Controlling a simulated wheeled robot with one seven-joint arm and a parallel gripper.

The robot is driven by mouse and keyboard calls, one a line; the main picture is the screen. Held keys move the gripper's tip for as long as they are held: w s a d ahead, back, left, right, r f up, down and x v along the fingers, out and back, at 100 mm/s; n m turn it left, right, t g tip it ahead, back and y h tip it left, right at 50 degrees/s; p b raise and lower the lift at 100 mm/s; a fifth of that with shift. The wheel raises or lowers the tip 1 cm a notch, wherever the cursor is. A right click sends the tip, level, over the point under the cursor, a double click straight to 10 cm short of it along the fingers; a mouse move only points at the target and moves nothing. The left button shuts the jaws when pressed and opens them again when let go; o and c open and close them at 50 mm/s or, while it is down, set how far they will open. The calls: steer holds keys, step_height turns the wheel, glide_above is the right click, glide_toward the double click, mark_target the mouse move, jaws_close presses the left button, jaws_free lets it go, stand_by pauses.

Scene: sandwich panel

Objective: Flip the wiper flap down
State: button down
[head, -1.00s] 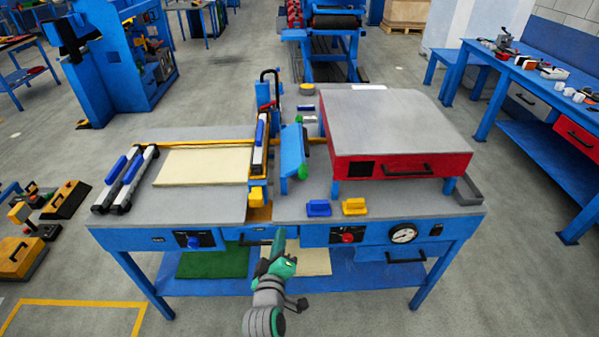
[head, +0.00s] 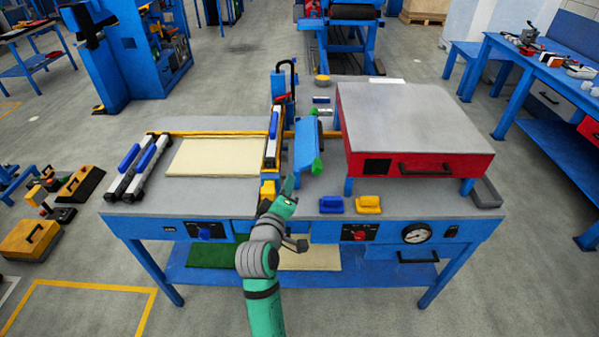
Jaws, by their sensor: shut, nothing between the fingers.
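The wiper flap looks to be the narrow blue panel (head: 305,147) standing up from the middle of the bench, just left of the red-fronted grey box. A green knob (head: 317,166) sits at its near right edge. My gripper (head: 289,185) is at the front of the bench top, just short of the flap's near end and below it in the picture. It is shut and empty. It appears apart from the flap, though the exact gap is hard to judge.
The grey box with a red front (head: 420,165) stands close on the right. A yellow guide rail (head: 271,150) with a blue-handled bar runs along the left. A blue block (head: 332,204) and a yellow block (head: 368,204) lie right of my gripper. A cream sheet (head: 215,157) lies left.

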steer(key=w+d+f, duration=0.3)
steer(key=w+d, duration=0.2)
steer(key=w, duration=0.4)
steer(key=shift+w+d, duration=0.25)
steer(key=shift+w, duration=0.05)
steer(key=shift+w+f, duration=0.1)
steer(key=shift+f, duration=0.05)
